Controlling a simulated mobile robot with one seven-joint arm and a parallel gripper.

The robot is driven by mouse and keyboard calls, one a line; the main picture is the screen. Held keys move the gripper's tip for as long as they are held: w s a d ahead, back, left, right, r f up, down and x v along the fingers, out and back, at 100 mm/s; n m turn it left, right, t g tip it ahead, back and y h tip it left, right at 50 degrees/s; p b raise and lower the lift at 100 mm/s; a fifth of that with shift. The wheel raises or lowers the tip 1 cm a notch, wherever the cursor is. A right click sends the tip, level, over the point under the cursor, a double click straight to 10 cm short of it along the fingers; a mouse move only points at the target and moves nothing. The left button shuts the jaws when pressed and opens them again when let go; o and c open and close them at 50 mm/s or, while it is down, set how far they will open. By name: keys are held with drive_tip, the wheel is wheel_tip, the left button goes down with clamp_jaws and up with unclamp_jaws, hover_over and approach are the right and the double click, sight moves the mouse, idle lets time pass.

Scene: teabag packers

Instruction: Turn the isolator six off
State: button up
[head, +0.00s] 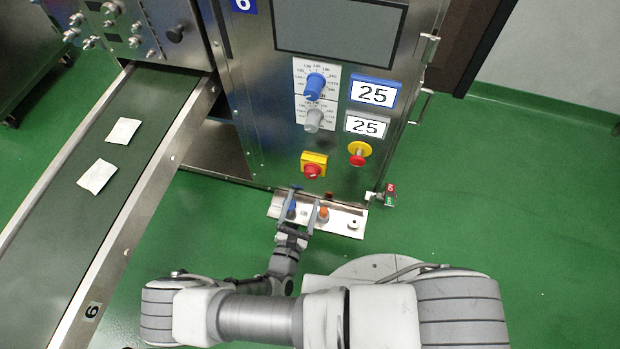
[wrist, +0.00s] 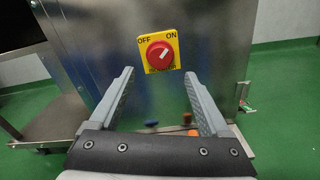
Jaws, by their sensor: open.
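Isolator six is a red rotary knob on a yellow plate, on the steel front of the cabinet marked 6. In the head view the isolator (head: 313,171) is just above my gripper (head: 304,196). In the wrist view the plate reads OFF at left and ON at right, and the white mark on the isolator's knob (wrist: 160,55) points up right, toward ON. My gripper (wrist: 159,76) is open and empty. Its fingers point toward the panel, with the knob ahead, roughly centred between the fingertips and apart from them.
A red mushroom button on a yellow ring (head: 359,153) is right of the isolator. Blue (head: 315,86) and grey (head: 313,121) dials are above. A steel ledge with small buttons (head: 345,216) juts out below. A conveyor (head: 60,210) with two packets is at left. Green floor is clear at right.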

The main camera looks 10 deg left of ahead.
sight(311, 176)
drive_tip(key=w, duration=0.2)
drive_tip(key=w+b, duration=0.1)
drive_tip(key=w, duration=0.2)
drive_tip(key=w+d+b, duration=0.1)
drive_tip(key=w, duration=0.2)
drive_tip(key=shift+w+d, duration=0.1)
drive_tip(key=shift+w, duration=0.15)
clamp_jaws()
